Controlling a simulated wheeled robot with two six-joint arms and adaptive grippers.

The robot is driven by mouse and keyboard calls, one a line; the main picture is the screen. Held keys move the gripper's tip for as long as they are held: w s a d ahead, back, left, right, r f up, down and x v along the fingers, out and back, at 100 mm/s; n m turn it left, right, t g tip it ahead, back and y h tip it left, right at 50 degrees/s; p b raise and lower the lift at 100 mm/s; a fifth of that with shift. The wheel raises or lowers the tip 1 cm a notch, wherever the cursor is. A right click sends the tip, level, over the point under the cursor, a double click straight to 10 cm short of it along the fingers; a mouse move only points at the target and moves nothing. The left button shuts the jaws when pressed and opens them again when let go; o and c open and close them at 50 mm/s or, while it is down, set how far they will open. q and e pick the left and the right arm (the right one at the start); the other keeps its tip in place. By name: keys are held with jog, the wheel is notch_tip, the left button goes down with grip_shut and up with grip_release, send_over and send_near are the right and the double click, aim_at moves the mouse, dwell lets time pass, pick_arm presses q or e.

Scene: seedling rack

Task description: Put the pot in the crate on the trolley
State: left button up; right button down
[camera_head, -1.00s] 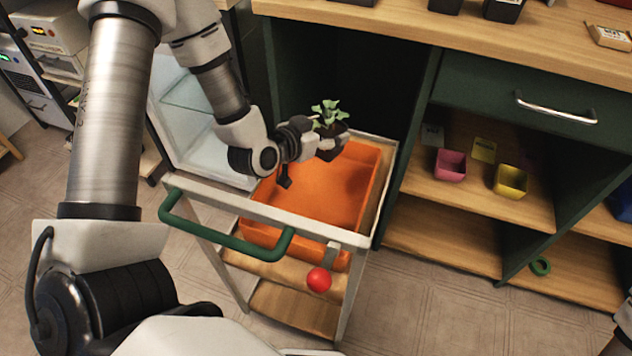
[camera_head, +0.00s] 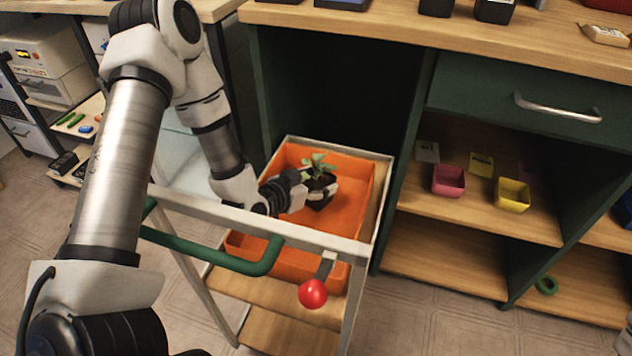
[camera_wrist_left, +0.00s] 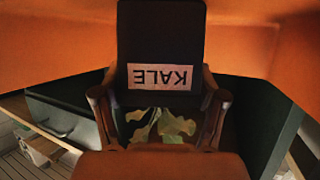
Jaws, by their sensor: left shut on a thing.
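My left gripper (camera_head: 318,190) is shut on a small black pot (camera_head: 319,200) with a leafy green seedling. It holds the pot upright within the orange crate (camera_head: 348,222) on the trolley (camera_head: 384,172); I cannot tell whether the pot touches the crate floor. In the left wrist view the pot (camera_wrist_left: 161,40) sits between the fingers of the left gripper (camera_wrist_left: 158,104), with a label reading KALE upside down. Orange crate walls (camera_wrist_left: 55,45) surround it there.
The trolley has a green handle (camera_head: 215,258) and a red ball knob (camera_head: 313,293) at its front. A dark green cabinet (camera_head: 400,190) stands close on the right, with a pink pot (camera_head: 448,181) and a yellow pot (camera_head: 512,194) on its shelf. A wooden counter (camera_head: 400,32) runs behind.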

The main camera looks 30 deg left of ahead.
aim_at(311, 181)
pick_arm(q)
jog(key=o, duration=1.3)
jog(key=shift+f, duration=0.15)
jog(key=shift+r, duration=0.3)
jog(key=p+v, duration=0.3)
jog(key=v, duration=0.4)
jog(key=shift+s, duration=0.2)
